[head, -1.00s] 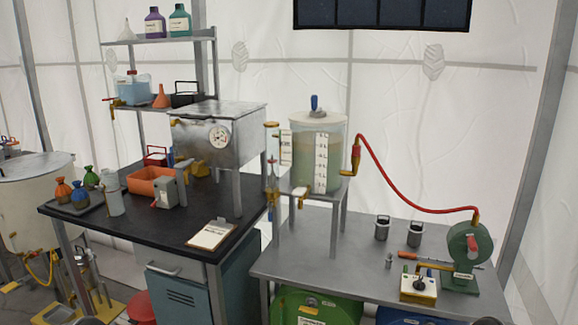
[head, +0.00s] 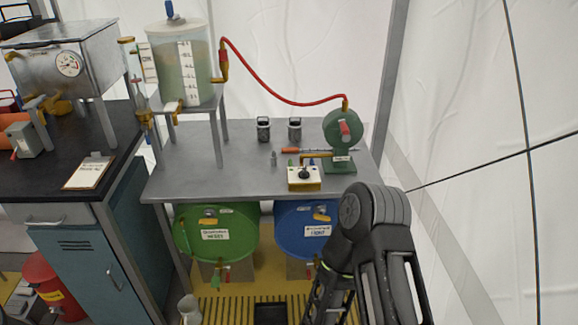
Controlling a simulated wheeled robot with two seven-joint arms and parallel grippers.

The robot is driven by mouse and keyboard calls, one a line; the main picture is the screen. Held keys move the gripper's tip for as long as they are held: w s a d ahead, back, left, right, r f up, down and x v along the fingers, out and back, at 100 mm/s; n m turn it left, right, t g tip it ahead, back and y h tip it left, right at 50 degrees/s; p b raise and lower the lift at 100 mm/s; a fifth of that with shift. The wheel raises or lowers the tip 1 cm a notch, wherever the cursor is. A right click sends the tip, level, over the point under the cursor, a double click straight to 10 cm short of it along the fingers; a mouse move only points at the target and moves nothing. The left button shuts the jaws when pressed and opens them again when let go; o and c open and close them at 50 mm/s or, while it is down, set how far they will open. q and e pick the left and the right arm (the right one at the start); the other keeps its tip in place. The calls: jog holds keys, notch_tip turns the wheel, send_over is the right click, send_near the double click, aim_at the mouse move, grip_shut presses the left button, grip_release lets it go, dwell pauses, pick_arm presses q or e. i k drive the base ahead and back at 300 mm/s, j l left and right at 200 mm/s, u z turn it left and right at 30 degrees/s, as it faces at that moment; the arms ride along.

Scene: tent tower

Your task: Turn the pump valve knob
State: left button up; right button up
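The green pump (head: 343,130) stands at the right end of the grey metal table, with a red handle (head: 345,129) on its round face. In front of it is a small white-and-yellow box (head: 304,178) with a dark knob (head: 305,174) on top. I cannot tell which of these two is the valve knob. A brass pipe (head: 318,155) runs between the box and the pump. My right arm rises in front of the table's right side, below the pump and apart from it. Neither gripper's fingertips can be made out.
A red hose (head: 275,90) links the clear tank (head: 180,60) to the pump top. Green (head: 217,232) and blue drums (head: 303,232) sit below. The table's left front is clear.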

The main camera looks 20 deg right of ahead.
aim_at(305, 175)
jog(key=i+j, duration=0.2)
jog(key=i, duration=0.25)
jog(key=i+j, duration=0.2)
jog(key=i, duration=0.2)
jog(key=i+j, duration=0.2)
jog(key=i, duration=0.25)
jog(key=z, duration=2.75)
